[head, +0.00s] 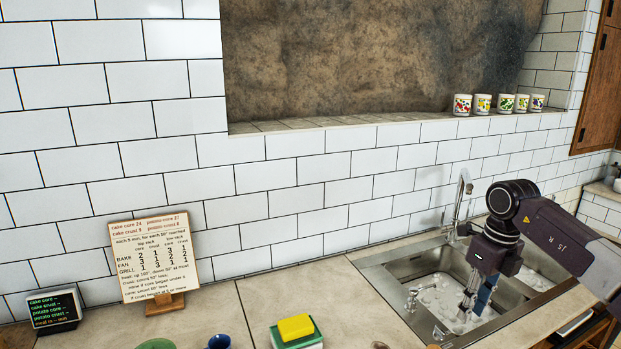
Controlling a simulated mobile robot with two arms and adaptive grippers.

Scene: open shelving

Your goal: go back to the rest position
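My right gripper (470,308) hangs pointing down over the left basin of the sink (385,283), its dark arm coming in from the right edge. Its fingers are small and partly overlap a bluish part, so I cannot tell whether they are open or shut. I see no object clearly held in it. My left gripper is not in view.
A faucet (461,200) rises behind the sink, close to my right arm. A yellow sponge (296,327) sits on a green-and-white block. A recipe board (155,258) and small dark sign (53,310) stand left. Several patterned cups (482,104) line the ledge.

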